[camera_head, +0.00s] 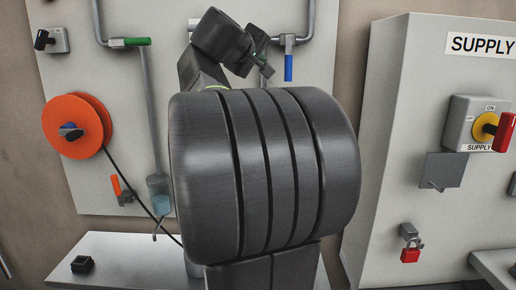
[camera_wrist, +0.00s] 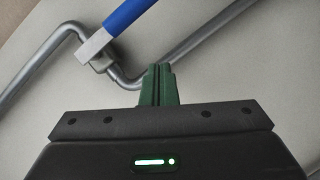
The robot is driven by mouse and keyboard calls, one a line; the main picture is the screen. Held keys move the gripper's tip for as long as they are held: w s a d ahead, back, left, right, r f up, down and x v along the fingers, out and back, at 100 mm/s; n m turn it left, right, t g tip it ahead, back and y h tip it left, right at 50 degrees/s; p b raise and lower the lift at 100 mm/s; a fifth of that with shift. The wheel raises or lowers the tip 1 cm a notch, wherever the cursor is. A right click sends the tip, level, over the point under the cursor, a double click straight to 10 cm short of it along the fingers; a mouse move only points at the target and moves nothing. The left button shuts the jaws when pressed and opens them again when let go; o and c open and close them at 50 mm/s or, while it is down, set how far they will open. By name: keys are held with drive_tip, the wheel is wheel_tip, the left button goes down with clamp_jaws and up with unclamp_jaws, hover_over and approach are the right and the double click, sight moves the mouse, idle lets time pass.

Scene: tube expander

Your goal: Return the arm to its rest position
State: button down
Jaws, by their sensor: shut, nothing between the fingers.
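My gripper (camera_wrist: 158,72) shows at the bottom middle of the wrist view, its two green fingers together with nothing between them. In the head view my gripper (camera_head: 261,60) is small and partly hidden, up near the wall panel by the blue-handled valve. My own large dark arm links fill the middle of the head view and hide much of what is behind them. In the wrist view the blue valve handle (camera_wrist: 128,14) lies above and left of the fingertips, apart from them. A grey bent pipe (camera_wrist: 190,48) runs behind the fingertips; I cannot tell the gap.
An orange reel (camera_head: 73,125) hangs on the left of the wall panel (camera_head: 60,195). A green-handled valve (camera_head: 131,42) and an orange-handled valve (camera_head: 118,187) are also there. The supply cabinet (camera_head: 390,150) with a red-yellow switch (camera_head: 487,126) and red padlock (camera_head: 410,255) stands right. A bench (camera_head: 125,262) lies below.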

drive_tip(key=shift+a+r+m+y+p, duration=0.3)
drive_tip(key=shift+r+m+p, duration=0.15)
drive_tip(key=shift+p, duration=0.15)
drive_tip(key=shift+a+r+m+y+p, duration=0.15)
drive_tip(key=shift+r+m+y+p, duration=0.15)
drive_tip(key=shift+r+m+p, duration=0.25)
drive_tip(key=shift+f, duration=0.1)
